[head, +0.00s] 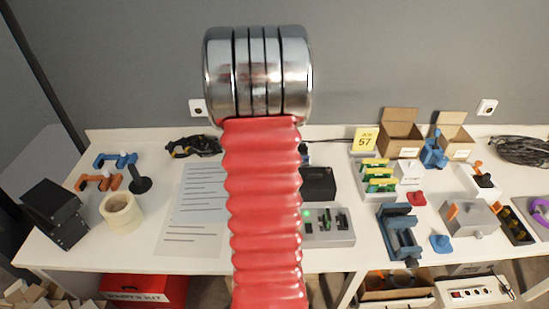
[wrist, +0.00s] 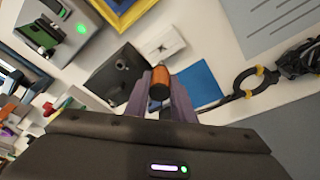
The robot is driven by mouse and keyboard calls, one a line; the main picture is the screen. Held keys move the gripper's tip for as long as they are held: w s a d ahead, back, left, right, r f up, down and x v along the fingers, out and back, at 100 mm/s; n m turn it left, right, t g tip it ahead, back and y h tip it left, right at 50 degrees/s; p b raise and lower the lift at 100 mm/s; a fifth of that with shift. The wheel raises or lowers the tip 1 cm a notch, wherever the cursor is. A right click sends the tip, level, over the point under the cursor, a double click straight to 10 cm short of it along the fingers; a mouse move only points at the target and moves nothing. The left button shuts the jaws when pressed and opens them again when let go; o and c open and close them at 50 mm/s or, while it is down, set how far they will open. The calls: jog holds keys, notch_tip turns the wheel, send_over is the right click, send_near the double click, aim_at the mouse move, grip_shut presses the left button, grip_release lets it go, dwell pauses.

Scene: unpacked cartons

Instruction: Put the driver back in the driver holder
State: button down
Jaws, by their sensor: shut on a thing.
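My gripper (wrist: 160,98) shows in the wrist view with its purple-grey fingers shut on the driver, of which an orange-brown rounded end (wrist: 160,85) shows between them. The rest of the driver is hidden. A black block with a small round opening in its face (wrist: 112,76) lies just left of the fingers; it looks like the driver holder, and I cannot tell the gap between it and the driver. A black block, probably the same one, stands on the table in the head view (head: 319,183). My red and silver arm hides the gripper and driver there.
A grey device with a green light (head: 328,228) stands in front of the black block. A printed sheet (head: 192,205) and a tape roll (head: 121,212) lie to the left. Blue clamp-like parts (head: 398,234) and open cartons (head: 400,138) crowd the right side.

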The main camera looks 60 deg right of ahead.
jog(key=shift+a+f, duration=0.1)
jog(key=shift+f, duration=1.75)
jog(key=shift+f, duration=1.9)
jog(key=c, duration=1.4)
grip_release()
jog(key=shift+c, duration=0.2)
jog(key=v, duration=1.3)
jog(key=shift+r, duration=0.3)
jog(key=shift+a, duration=0.1)
